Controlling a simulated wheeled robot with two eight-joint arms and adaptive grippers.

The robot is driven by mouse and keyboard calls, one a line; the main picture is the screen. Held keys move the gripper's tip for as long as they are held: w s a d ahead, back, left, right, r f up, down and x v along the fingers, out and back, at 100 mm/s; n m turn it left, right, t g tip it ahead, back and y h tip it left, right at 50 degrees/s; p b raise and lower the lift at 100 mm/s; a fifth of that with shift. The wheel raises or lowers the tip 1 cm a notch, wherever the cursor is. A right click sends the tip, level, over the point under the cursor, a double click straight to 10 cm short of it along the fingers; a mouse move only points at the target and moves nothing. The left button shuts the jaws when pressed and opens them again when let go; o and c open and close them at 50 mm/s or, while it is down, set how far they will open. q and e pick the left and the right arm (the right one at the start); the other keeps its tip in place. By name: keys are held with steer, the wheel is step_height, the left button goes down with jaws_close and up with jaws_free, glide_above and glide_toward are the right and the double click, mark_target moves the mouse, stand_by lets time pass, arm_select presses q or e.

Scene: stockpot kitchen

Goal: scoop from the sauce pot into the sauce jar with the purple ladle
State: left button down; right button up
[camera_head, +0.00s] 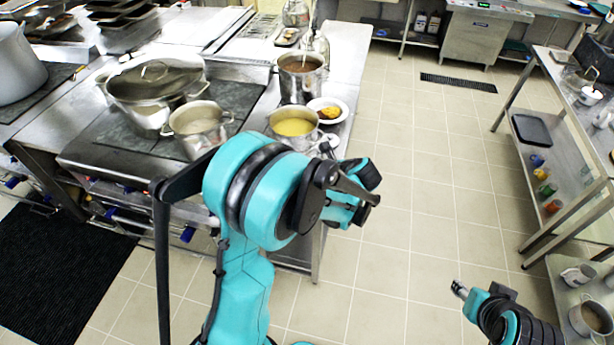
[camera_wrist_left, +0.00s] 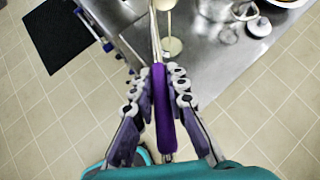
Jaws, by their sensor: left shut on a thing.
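My left gripper (camera_wrist_left: 160,90) is shut on the purple handle of the ladle (camera_wrist_left: 162,115), whose metal shaft runs up out of the left wrist view; its bowl is not clearly visible. In the head view this gripper (camera_head: 362,182) is just off the counter's right edge. A pot of yellow liquid (camera_head: 294,126) and a pot of brown liquid (camera_head: 300,75) stand there; I cannot tell which is the sauce pot. A clear glass jar (camera_wrist_left: 240,10), possibly the sauce jar, stands on the counter. My right gripper (camera_head: 459,289) is low over the floor, its jaws unclear.
A plate of food (camera_head: 340,108) is beside the yellow pot. A lidded pan (camera_head: 155,85) and a small pot (camera_head: 197,125) stand on the stove. A round lid (camera_wrist_left: 260,27) lies near the jar. A pale disc (camera_wrist_left: 172,46) shows beside the ladle shaft.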

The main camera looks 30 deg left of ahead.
arm_select(q)
step_height(320, 180, down, 17)
steer(key=d+m+t+y+b, duration=0.1)
steer(key=y+b, duration=0.7)
steer(key=b, duration=1.9)
steer(key=shift+d+t+b, duration=0.3)
steer(key=shift+d, duration=0.5)
steer(key=shift+s, duration=0.1)
stand_by(1.1)
